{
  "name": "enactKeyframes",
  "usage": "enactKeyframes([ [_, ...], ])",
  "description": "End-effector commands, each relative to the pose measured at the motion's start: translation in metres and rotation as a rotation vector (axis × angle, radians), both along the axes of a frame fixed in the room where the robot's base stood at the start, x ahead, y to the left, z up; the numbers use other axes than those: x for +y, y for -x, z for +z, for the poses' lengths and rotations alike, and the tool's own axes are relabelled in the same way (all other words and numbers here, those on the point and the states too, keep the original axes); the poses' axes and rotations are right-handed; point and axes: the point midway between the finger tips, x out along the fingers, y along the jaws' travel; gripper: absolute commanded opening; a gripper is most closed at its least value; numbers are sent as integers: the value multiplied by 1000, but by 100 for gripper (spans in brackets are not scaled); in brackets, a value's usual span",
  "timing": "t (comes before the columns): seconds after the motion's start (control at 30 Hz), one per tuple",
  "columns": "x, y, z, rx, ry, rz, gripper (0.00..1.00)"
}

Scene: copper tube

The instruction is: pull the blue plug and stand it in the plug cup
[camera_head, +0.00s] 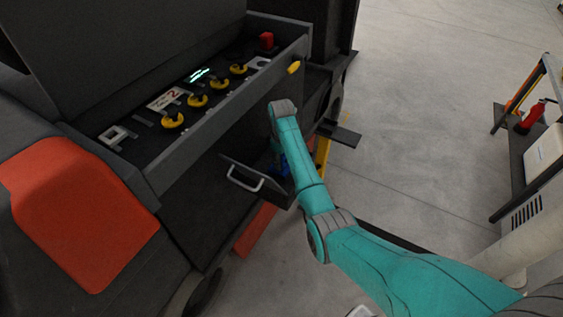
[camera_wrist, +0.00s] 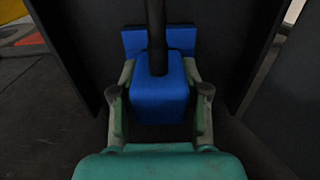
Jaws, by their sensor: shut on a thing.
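The blue plug (camera_wrist: 158,101) is a blue block with a thick black cable rising from its top in the wrist view. A wider blue part (camera_wrist: 182,40) shows just behind it. My gripper (camera_wrist: 160,82) is shut on the blue plug, with one finger on each side. In the head view only a small bit of blue (camera_head: 284,169) shows beside my teal arm, at the dark machine's lower opening. My arm hides most of the gripper there. I cannot make out the plug cup in either view.
A dark flap with a light handle (camera_head: 244,180) stands out just left of my arm. Dark walls flank the plug closely in the wrist view. Above is a control panel with several yellow knobs (camera_head: 220,83). A cart with a red bottle (camera_head: 531,118) stands at right; open floor lies between.

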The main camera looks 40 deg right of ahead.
Motion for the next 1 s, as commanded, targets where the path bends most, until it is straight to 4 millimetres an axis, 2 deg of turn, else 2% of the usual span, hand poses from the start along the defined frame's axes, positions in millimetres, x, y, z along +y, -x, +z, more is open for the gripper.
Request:
enactKeyframes([
  [1.0,0,0,36,0,0,0,0],
])
